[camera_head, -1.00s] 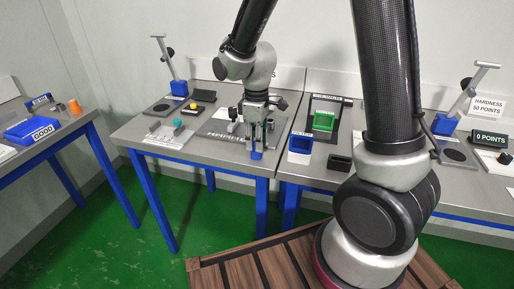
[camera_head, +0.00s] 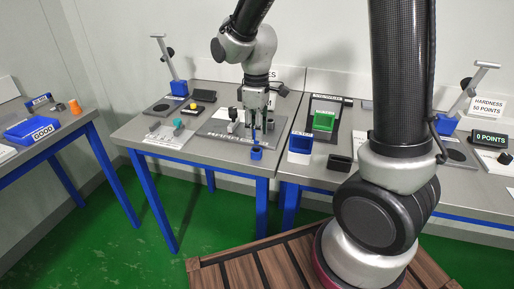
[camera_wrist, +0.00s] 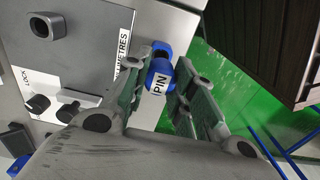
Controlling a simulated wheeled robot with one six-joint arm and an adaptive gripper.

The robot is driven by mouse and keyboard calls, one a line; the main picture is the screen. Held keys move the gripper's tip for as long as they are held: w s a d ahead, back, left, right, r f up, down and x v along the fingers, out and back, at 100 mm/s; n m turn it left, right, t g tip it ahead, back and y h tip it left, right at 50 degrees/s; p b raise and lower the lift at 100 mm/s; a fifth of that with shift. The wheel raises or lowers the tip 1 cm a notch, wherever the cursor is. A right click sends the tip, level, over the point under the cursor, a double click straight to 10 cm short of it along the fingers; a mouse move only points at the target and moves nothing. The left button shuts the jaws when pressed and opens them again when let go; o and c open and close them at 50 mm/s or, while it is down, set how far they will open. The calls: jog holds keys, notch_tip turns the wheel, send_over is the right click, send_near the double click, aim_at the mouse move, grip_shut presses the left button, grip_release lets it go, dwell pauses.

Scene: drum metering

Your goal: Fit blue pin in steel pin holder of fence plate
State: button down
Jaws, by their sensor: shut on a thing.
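My gripper (camera_head: 255,112) is shut on the blue pin (camera_wrist: 159,83), which carries a white PIN label in the wrist view. In the head view the pin (camera_head: 255,133) points down, above a small blue stand (camera_head: 256,153) at the table's front edge. The stand also shows just beyond the pin in the wrist view (camera_wrist: 163,49); whether they touch is unclear. The grey fence plate (camera_wrist: 85,50) lies to the left in the wrist view. A grey block with a dark hole (camera_wrist: 47,26) stands on it; I cannot tell whether this is the steel pin holder.
A white card (camera_head: 168,138) lies left.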

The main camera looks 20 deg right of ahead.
jog(key=shift+r, duration=0.7)
jog(key=shift+r, duration=2.05)
